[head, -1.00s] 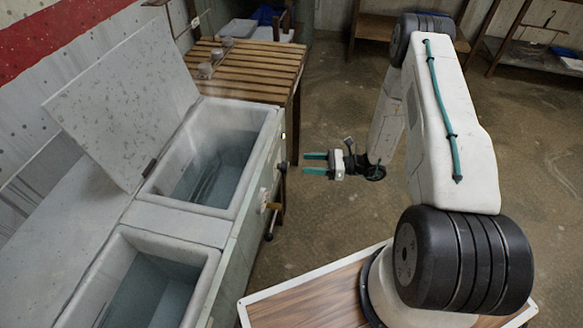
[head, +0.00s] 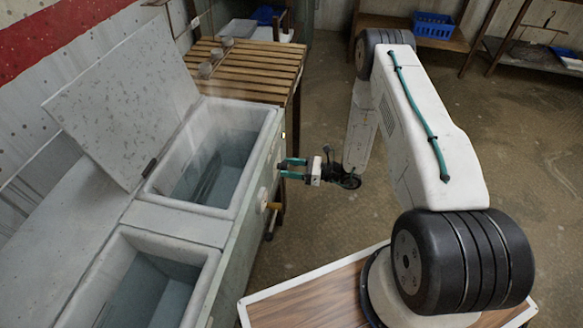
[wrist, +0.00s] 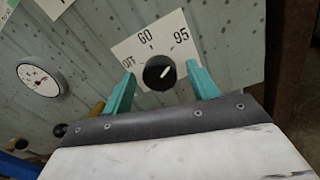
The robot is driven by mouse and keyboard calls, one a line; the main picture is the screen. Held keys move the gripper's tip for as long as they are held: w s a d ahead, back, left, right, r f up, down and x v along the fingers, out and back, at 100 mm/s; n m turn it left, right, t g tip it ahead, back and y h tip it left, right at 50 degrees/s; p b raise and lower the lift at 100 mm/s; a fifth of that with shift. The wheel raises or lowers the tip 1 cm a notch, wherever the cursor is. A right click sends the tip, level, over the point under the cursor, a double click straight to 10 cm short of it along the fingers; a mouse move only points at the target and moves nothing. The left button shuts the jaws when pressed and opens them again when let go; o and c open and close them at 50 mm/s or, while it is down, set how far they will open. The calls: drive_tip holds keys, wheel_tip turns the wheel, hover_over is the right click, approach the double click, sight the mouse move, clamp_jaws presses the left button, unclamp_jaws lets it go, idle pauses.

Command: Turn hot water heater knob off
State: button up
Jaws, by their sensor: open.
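The heater knob (wrist: 157,73) is a round black dial on a white plate (wrist: 184,50) marked OFF, 60 and 95. Its white pointer line slants up to the right, toward the 95 side. My gripper (wrist: 161,69) is open, with one teal finger on each side of the knob in the wrist view. I cannot tell whether the fingers touch it. In the head view, my gripper (head: 283,168) is at the side of the tank unit (head: 239,240), and the knob is not clearly visible there.
A white gauge (wrist: 39,79) is left of the knob. A tap with an orange-brown handle (head: 274,206) sticks out of the tank side near my gripper. A slatted wooden table (head: 252,68) stands behind the tank.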

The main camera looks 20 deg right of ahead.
drive_tip(key=c, duration=1)
